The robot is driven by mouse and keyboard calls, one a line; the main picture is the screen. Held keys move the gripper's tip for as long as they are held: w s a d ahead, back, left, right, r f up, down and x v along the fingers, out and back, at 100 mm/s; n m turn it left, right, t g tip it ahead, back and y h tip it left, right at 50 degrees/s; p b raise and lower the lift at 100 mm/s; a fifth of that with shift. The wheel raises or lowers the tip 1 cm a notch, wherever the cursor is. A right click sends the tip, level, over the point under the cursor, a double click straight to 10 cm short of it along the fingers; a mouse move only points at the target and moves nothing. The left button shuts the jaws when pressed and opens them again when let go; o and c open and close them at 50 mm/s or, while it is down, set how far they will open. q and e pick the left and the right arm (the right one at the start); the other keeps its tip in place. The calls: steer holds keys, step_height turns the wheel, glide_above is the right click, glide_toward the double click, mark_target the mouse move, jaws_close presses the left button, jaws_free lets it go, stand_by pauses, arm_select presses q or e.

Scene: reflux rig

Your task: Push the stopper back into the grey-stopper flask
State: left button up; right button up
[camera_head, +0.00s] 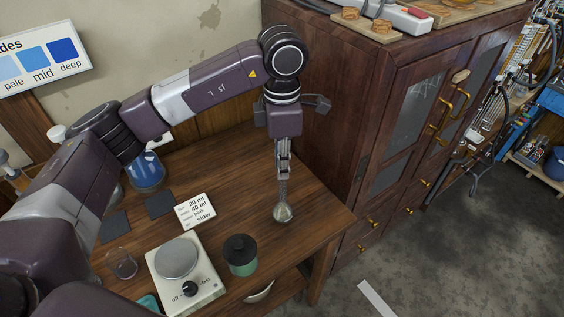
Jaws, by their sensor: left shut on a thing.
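My left gripper (283,160) points straight down over the right part of the wooden table. It is shut on the handle of a metal ladle or spoon (283,212), whose round bowl hangs low, at or just above the tabletop. A round glass flask with blue liquid (146,174) stands at the back left, and my left arm hides its top. I cannot tell whether it is the grey-stopper flask, and no loose grey stopper shows clearly. My right gripper is out of view.
A white hotplate (201,285) stands at the front, with a black-lidded green jar (240,268) to its right. An empty glass beaker (121,264), dark mats (159,204) and a note card (195,211) are on the table (330,217). A tall wooden cabinet (335,110) closes off the right.

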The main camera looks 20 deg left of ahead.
arm_select(q)
steer(key=o, duration=0.8)
steer(key=shift+o, duration=0.2)
steer(key=shift+r, duration=0.1)
